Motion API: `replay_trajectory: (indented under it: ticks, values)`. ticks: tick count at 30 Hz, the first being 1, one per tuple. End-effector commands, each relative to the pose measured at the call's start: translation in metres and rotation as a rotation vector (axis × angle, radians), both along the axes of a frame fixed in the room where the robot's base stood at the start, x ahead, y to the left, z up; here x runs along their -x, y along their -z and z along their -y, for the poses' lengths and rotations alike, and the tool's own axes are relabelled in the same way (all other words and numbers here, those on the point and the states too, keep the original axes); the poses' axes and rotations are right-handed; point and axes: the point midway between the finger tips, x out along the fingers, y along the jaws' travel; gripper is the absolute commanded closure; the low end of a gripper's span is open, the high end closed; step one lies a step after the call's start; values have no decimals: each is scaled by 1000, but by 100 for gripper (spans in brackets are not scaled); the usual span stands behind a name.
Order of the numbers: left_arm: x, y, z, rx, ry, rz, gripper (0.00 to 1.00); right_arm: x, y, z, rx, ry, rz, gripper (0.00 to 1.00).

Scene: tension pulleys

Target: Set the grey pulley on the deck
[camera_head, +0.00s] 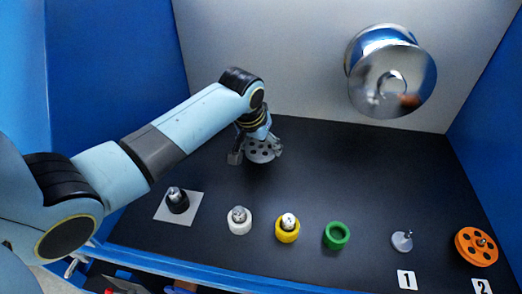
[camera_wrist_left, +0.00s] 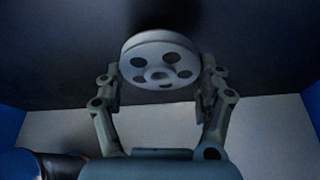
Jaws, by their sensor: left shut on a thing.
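A grey pulley (camera_head: 263,153) with round holes is held between the fingers of my left gripper (camera_head: 256,154), over the back-middle of the black deck (camera_head: 360,180). In the left wrist view the pulley (camera_wrist_left: 160,43) shows as a pale disc with a centre hub, and a finger of my left gripper (camera_wrist_left: 163,78) is on each side. The left gripper is shut on it. I cannot tell how high it is above the deck. My right gripper is not in view.
A black piece (camera_head: 177,200) on a white square, white (camera_head: 239,221), yellow (camera_head: 287,231) and green (camera_head: 336,236) rings, a small grey post (camera_head: 402,241) by label 1 and an orange pulley (camera_head: 477,246) by label 2 line the front. A chrome wheel (camera_head: 390,75) is on the back wall.

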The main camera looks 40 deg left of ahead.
Motion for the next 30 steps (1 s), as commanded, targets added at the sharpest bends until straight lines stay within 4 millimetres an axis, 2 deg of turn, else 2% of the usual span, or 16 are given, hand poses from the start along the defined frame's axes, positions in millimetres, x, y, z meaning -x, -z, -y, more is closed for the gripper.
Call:
replay_trajectory:
  ticks: [3, 6, 16, 17, 18, 22, 30]
  values:
    - [1, 19, 0, 0, 0, -3, 67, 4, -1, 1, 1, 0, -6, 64]
    - [0, 27, 1, -1, 1, -1, 67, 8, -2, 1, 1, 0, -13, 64]
    - [0, 31, 1, -1, 2, 0, 67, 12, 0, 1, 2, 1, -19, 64]
    - [1, 31, 1, -1, 2, -1, 27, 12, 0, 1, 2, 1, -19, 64]
    - [0, 31, 1, -1, 2, 0, 22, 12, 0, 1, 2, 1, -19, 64]
    - [1, 31, 1, -1, 2, -1, 5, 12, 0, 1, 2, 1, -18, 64]
    - [1, 30, 1, -1, 2, -1, 5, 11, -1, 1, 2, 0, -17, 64]
